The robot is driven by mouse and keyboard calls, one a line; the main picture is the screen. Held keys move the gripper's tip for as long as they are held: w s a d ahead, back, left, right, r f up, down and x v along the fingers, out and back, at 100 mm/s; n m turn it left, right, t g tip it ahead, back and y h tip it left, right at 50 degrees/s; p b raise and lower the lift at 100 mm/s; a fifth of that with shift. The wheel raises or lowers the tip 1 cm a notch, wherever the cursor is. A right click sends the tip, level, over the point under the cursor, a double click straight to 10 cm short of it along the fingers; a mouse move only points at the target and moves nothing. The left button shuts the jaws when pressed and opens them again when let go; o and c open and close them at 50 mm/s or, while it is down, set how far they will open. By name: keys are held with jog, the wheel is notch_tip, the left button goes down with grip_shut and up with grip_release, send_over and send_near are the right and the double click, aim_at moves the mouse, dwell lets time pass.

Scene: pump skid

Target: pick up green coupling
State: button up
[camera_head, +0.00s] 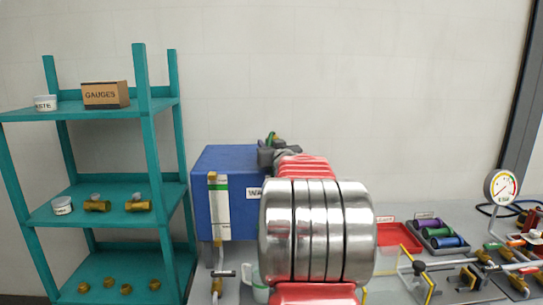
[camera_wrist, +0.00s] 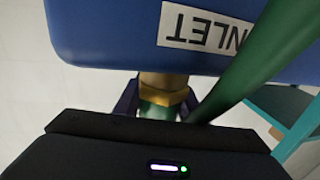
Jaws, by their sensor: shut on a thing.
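The green coupling (camera_wrist: 160,108), with a brass collar around it, sits between the two dark fingers of my gripper (camera_wrist: 162,102) in the wrist view. My gripper is shut on it. The coupling is close to the blue tank's face with the upside-down INLET label (camera_wrist: 205,28). In the head view my gripper (camera_head: 272,152) is above the top right of the blue tank (camera_head: 229,165), with a small green and brass piece (camera_head: 271,140) showing at it. My own arm hides much of that area.
A green hose (camera_wrist: 245,75) runs diagonally past the gripper. A teal shelf (camera_head: 150,120) with brass fittings stands at left.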

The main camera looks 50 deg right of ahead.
notch_tip(320, 180, up, 10)
dwell(0.9)
dwell(0.5)
